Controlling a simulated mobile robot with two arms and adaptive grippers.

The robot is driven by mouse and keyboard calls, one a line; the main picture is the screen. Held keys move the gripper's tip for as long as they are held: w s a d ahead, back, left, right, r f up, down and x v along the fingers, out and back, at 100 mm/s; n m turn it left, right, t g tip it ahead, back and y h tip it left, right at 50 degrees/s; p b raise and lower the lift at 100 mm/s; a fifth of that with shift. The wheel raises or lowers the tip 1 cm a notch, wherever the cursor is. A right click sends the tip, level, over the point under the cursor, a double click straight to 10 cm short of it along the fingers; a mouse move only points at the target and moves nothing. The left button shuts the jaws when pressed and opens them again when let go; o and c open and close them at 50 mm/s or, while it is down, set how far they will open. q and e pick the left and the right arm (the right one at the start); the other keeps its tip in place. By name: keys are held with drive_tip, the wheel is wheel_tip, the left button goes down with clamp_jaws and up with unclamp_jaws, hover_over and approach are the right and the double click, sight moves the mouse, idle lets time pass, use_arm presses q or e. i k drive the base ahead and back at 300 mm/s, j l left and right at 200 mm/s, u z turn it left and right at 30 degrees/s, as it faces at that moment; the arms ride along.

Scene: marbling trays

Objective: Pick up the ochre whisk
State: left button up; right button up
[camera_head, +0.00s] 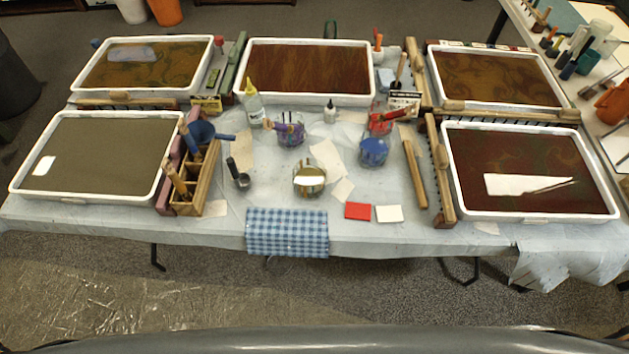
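I cannot single out an ochre whisk for certain; the tools are small at this distance. Tan-handled tools (176,178) stand in the wooden compartment box (207,180) left of centre. A tool with an orange-tan end and a purple part (283,127) lies across a glass jar (292,139) near the middle. A red tool (390,116) lies across another jar behind the blue jar (373,152). An orange-handled tool (379,42) stands at the back, right of the middle tray. Neither of my grippers is in view.
Marbling trays with white rims stand at left (160,190), back left, back middle (240,70), back right and right (452,190). Combs and wooden bars lie beside them. A blue checked cloth (287,233) hangs over the front edge. Red and white cards (389,214) lie on the cover.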

sight(187, 195)
drive_tip(key=u, duration=1.05)
